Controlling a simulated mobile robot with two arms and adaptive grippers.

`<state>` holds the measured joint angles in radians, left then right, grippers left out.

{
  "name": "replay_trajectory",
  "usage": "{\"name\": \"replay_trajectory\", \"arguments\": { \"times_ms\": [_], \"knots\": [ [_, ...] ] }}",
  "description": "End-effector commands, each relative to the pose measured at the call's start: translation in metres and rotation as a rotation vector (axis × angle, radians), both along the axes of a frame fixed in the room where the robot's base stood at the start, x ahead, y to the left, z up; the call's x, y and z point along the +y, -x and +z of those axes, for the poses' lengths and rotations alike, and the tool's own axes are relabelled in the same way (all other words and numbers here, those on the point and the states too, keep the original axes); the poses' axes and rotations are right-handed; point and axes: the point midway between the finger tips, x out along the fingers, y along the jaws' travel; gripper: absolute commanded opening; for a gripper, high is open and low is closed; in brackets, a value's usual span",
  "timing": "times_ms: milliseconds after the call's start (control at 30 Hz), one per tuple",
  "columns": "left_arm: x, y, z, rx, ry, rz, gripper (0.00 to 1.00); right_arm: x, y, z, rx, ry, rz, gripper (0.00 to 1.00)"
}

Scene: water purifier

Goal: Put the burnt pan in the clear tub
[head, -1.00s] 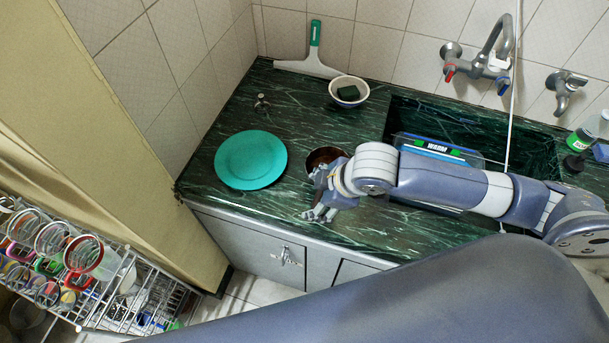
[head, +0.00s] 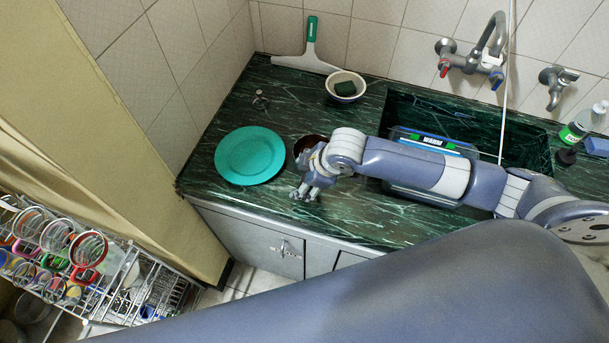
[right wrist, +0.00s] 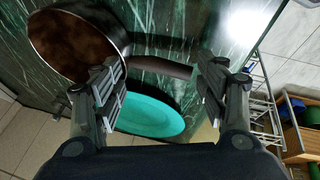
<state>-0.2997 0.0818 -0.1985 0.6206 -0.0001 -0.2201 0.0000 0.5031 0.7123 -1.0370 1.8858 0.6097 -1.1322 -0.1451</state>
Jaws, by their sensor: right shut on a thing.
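The burnt pan (head: 305,144), dark with a brown stained inside, shows partly behind my right wrist, beside the teal plate. In the right wrist view the pan (right wrist: 75,45) is at upper left, and its dark handle runs between my fingers. My right gripper (right wrist: 160,85) is shut on the pan; it also shows in the head view (head: 305,192) above the counter. I cannot tell whether the pan touches the counter. The clear tub (head: 412,192), with a blue edge and a WARM label, is in the sink, partly hidden by my right arm. My left gripper is not in view.
The teal plate (head: 250,155) lies on the green counter (head: 345,215). A bowl with a dark green sponge (head: 345,87) and a squeegee (head: 308,50) are at the back. Taps (head: 475,62) overhang the sink. A wire rack (head: 140,290) stands at lower left.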

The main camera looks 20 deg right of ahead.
Motion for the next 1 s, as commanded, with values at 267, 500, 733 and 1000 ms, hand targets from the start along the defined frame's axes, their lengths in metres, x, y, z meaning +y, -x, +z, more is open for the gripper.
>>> {"name": "replay_trajectory", "arguments": {
  "times_ms": [267,500,733,1000],
  "knots": [
    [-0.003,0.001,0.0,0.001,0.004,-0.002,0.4,0.0,0.0,-0.002,0.0,0.0,0.0,0.87],
    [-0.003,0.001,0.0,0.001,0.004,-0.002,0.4,0.0,0.0,-0.002,0.0,0.0,0.0,0.87],
    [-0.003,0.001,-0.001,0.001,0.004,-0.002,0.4,-0.004,0.005,0.014,-0.002,0.0,0.0,0.87],
    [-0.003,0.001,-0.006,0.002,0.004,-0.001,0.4,-0.018,0.025,0.065,-0.004,0.001,0.0,0.87]
  ]
}}
